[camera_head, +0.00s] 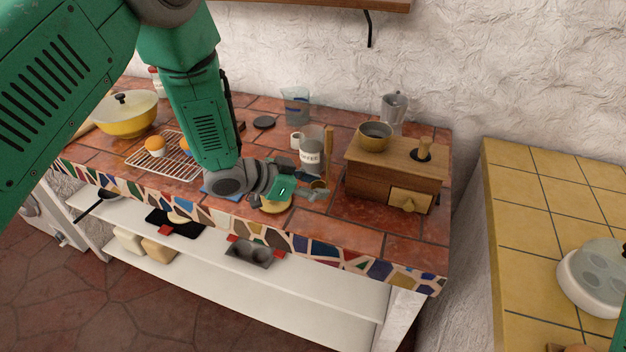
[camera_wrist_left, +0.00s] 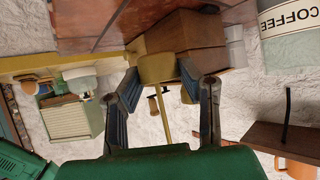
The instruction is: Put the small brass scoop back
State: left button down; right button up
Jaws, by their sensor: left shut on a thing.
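The small brass scoop (camera_head: 329,143) stands upright, its handle pointing up and its bowl low down. It also shows in the left wrist view (camera_wrist_left: 157,68), with its bowl between the fingertips. My left gripper (camera_head: 314,188) is shut on the scoop at its bowl, close above the counter. I cannot tell whether the scoop touches the counter. The coffee canister (camera_head: 310,156) stands just behind and left of the scoop; it also shows upside down in the left wrist view (camera_wrist_left: 290,18). My right gripper is not in view.
A wooden coffee grinder (camera_head: 372,178) with a brass bowl (camera_head: 375,135) on top stands close right of the scoop. A moka pot (camera_head: 394,104) and clear beaker (camera_head: 296,105) stand behind. A yellow dish (camera_head: 276,206) lies under my gripper. The tiled front-right counter corner is clear.

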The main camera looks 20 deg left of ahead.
aim_at(316, 216)
pick_arm(q)
jog(key=shift+f+b, duration=0.3)
jog(key=shift+f, duration=0.25)
notch_tip(316, 216, down, 4)
jog(key=b, duration=0.3)
jog(key=shift+d+f+b, duration=0.15)
jog(key=shift+f+b, duration=0.45)
jog(key=shift+b, duration=0.2)
jog(key=shift+f+b, duration=0.3)
jog(key=shift+f, duration=0.25)
jog(key=c, duration=1)
grip_release()
jog(key=shift+c, duration=0.2)
